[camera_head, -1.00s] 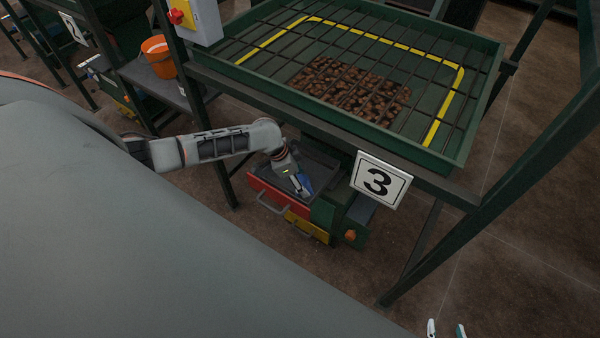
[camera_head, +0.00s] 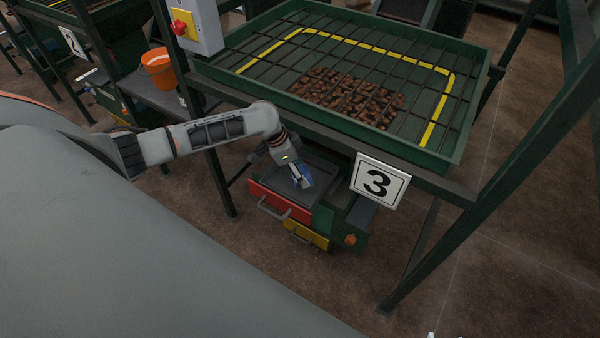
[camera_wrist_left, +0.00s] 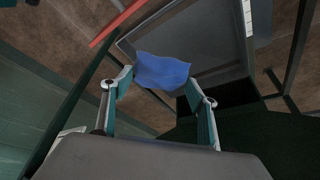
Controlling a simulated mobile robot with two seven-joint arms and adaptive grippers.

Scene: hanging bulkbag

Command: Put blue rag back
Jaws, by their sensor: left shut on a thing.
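My left gripper (camera_head: 304,182) is shut on the blue rag (camera_head: 306,174), over the grey inside of the open red-fronted drawer (camera_head: 278,201) under station 3. In the left wrist view the rag (camera_wrist_left: 162,70) hangs spread between the two fingertips (camera_wrist_left: 158,84). Behind it show the grey drawer tray (camera_wrist_left: 208,42) and its red front edge (camera_wrist_left: 118,22). I cannot tell whether the rag touches the drawer floor. Only a pale tip of my right gripper (camera_head: 431,335) shows at the bottom edge of the head view.
A green frame bears a barred tray (camera_head: 452,130) with brown lumps. The number 3 sign (camera_head: 379,183) hangs right of the drawer. A yellow drawer (camera_head: 305,236) lies below the red one. An orange bucket (camera_head: 158,70) stands on a shelf at left. Open floor lies in front.

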